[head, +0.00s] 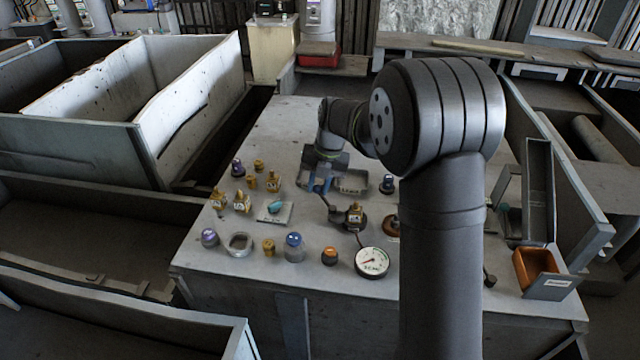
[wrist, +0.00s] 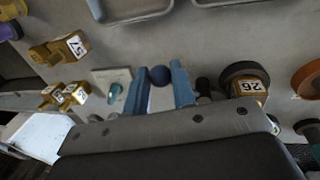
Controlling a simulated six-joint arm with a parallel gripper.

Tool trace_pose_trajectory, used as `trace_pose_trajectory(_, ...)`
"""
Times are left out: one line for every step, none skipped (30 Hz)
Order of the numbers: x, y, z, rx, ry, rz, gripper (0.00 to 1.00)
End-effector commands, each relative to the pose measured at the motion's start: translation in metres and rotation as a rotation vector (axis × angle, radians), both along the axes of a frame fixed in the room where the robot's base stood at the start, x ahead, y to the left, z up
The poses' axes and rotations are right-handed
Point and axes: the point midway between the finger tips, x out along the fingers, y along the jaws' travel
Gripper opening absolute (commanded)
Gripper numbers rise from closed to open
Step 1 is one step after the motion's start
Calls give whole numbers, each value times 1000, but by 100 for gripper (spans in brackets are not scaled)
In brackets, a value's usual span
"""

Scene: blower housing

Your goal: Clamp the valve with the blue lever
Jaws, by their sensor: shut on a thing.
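A brass valve (head: 355,213) sits on a dark round base (head: 352,223) in the middle of the bench. In the wrist view, the valve (wrist: 247,88) is marked 26 and sits right of my gripper (wrist: 158,76). In the head view my gripper (head: 319,188) is behind and left of the valve. A thin dark lever (head: 327,203) runs from the gripper toward the base. The knob is hidden there, and I cannot tell whether the lever touches the valve.
Several other brass valves (head: 242,202) stand on the left. A pale plate with a teal piece (head: 275,208) lies between. A gauge (head: 372,262) and a blue-topped jar (head: 294,247) are in front. A metal tray (head: 352,183) lies behind. An orange bin (head: 535,266) is at right.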

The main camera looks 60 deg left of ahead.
Motion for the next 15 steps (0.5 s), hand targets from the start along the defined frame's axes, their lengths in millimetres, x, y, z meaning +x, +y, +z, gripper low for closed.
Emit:
trace_pose_trajectory(-2, 0, 0, -1, 4, 0, 0)
trace_pose_trajectory(-2, 0, 0, -1, 4, 0, 0)
trace_pose_trajectory(-2, 0, 0, -1, 4, 0, 0)
trace_pose_trajectory(-2, 0, 1, -1, 4, -1, 0)
trace_pose_trajectory(-2, 0, 0, -1, 4, -1, 0)
trace_pose_trajectory(-2, 0, 0, -1, 4, -1, 0)
trace_pose_trajectory(-2, 0, 0, -1, 4, -1, 0)
trace_pose_trajectory(-2, 0, 0, -1, 4, -1, 0)
trace_pose_trajectory(-2, 0, 0, -1, 4, -1, 31)
trace_pose_trajectory(-2, 0, 0, -1, 4, -1, 37)
trace_pose_trajectory(-2, 0, 0, -1, 4, -1, 43)
trace_pose_trajectory(-1, 0, 0, -2, 3, -1, 45)
trace_pose_trajectory(-1, 0, 0, -1, 2, -2, 45)
trace_pose_trajectory(-1, 0, 0, -1, 2, -2, 45)
trace_pose_trajectory(-1, 0, 0, -1, 2, -2, 45)
